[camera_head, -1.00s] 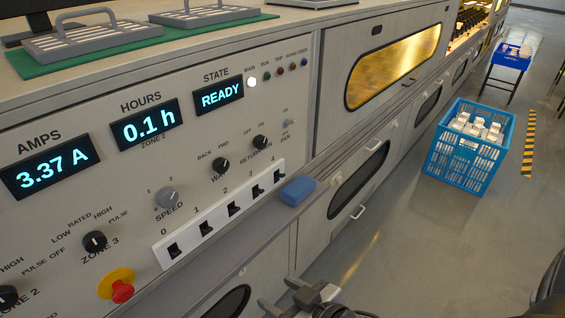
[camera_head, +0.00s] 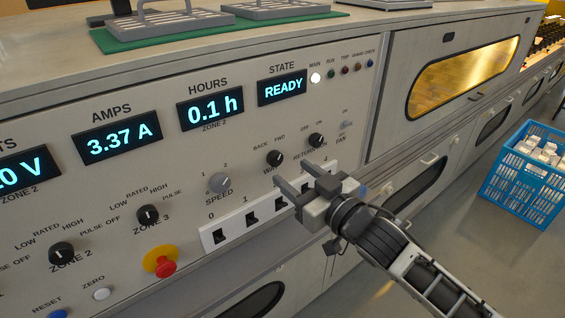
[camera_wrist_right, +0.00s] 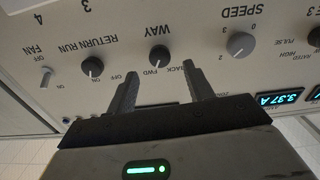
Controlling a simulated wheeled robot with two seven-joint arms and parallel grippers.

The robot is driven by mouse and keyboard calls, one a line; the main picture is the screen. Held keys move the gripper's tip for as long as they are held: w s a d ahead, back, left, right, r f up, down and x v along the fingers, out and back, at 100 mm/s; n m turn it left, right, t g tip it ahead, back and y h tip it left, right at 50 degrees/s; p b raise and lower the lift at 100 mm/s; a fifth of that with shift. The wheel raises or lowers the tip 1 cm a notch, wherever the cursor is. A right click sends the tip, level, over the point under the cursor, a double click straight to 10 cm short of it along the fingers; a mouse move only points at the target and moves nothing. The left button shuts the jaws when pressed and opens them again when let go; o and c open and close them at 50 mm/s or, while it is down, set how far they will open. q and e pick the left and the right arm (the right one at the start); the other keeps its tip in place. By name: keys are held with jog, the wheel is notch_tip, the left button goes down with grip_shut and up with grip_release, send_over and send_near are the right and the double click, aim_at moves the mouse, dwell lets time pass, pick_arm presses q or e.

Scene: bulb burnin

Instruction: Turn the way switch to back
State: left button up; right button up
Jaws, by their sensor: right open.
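The way switch (camera_head: 275,158) is a small black knob on the grey control panel, with BACK marked at its upper left and FWD at its upper right. It also shows in the right wrist view (camera_wrist_right: 159,55), upside down, beyond and between the fingertips. My right gripper (camera_head: 292,172) is open and empty in front of the panel, just below and right of the way switch. In the wrist view its two fingers (camera_wrist_right: 160,72) point toward the knob, apart from it as far as I can tell. My left gripper is not in view.
The return run knob (camera_head: 316,140) and the grey speed knob (camera_head: 220,183) flank the way switch. A white strip of black rocker switches (camera_head: 233,233) lies below, partly behind my gripper. A red emergency button (camera_head: 162,267) sits lower left. A blue crate (camera_head: 518,185) stands on the floor at right.

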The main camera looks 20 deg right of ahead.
aim_at(277, 161)
jog(key=x, duration=0.5)
jog(key=c, duration=1)
